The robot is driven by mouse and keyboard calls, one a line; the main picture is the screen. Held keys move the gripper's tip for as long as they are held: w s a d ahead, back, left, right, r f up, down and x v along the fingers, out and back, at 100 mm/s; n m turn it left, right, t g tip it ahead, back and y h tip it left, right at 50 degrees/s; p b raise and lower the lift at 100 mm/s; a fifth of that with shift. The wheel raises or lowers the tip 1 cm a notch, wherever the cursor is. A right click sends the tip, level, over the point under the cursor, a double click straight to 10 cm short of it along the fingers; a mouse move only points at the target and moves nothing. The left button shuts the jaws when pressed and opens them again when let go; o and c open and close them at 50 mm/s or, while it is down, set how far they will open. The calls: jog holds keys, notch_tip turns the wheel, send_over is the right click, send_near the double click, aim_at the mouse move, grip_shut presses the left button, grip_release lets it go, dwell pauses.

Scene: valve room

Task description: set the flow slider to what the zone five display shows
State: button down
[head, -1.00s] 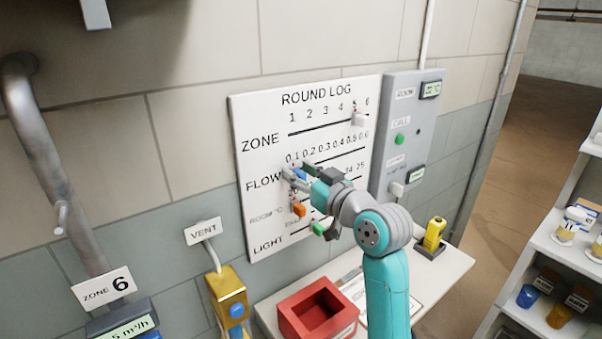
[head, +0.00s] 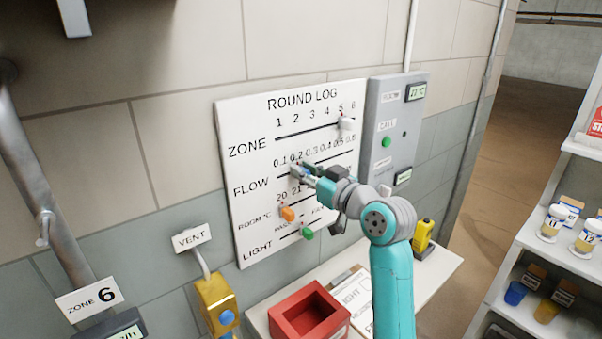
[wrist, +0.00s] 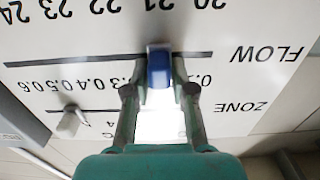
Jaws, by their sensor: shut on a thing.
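The flow slider's blue knob (wrist: 159,66) sits on the FLOW line of the white ROUND LOG board (head: 240,120). My gripper (head: 303,171) is at that line in the head view, and it also shows in the wrist view (wrist: 158,90), shut with a finger on each side of the knob. The knob is around 0.2, between the 0.1 and 0.3 labels; the 0.2 label is covered in the wrist view. I see no zone five display. A display (head: 128,333) under the ZONE 6 sign (head: 90,298) is cut off by the lower edge.
The white zone slider (head: 346,124) stands near 5. An orange slider (head: 287,214) and a green slider (head: 307,233) lie below the flow line. A grey call panel (head: 393,140) is right of the board. A red bin (head: 290,316) stands on the shelf below.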

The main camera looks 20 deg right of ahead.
jog(key=c, duration=1)
grip_release()
jog(key=shift+c, duration=0.2)
jog(key=v, duration=1.2)
